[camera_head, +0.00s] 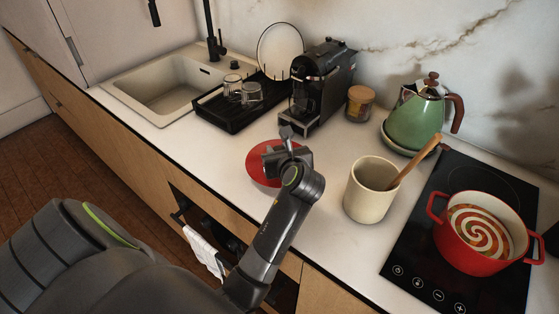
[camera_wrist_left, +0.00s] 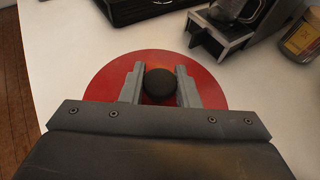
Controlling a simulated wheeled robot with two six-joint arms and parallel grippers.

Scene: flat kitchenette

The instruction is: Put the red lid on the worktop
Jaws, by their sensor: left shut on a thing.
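The red lid (camera_head: 259,165) is a round disc over the white worktop (camera_head: 225,153), between the dish rack and the cream crock. In the left wrist view the lid (camera_wrist_left: 107,83) has a dark round knob (camera_wrist_left: 159,82) at its middle. My left gripper (camera_head: 287,143) is over the lid, and its fingers (camera_wrist_left: 160,88) stand on both sides of the knob, shut on it. I cannot tell whether the lid touches the worktop. My arm hides part of the lid. My right gripper is not in view.
A cream crock (camera_head: 367,198) with a wooden spoon stands right of the lid. A red pot (camera_head: 470,262) sits open on the black hob (camera_head: 407,254). Behind are a coffee machine (camera_head: 322,80), a dish rack (camera_head: 217,119), a jar (camera_head: 359,107) and a green kettle (camera_head: 414,124). Worktop left of the lid is clear.

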